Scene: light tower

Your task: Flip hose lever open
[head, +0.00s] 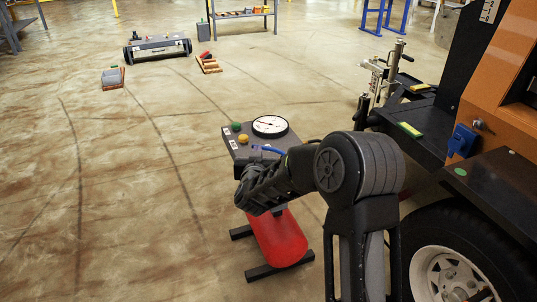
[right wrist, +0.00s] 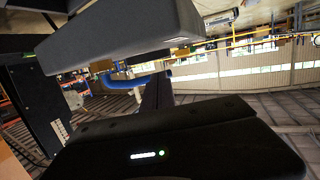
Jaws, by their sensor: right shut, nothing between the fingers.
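A grey control box (head: 232,135) with a round white gauge, a green button and a yellow button stands over a red tank (head: 280,240) on black feet. A blue lever (head: 268,149) shows at the box's near side, partly hidden by my right arm. It also shows as a blue bar (right wrist: 130,81) in the right wrist view, under a grey slab that looks like the box. My right gripper (head: 248,170) is at the box's near edge, shut and empty, close to the lever. I cannot tell whether they touch. My left gripper is out of view.
An orange and black machine with a large wheel (head: 450,265) stands close at the right, bearing a blue socket (head: 462,140). A grey jack (head: 382,80) is behind it. The floor left of the tank is clear; a low machine (head: 158,47) is farther back.

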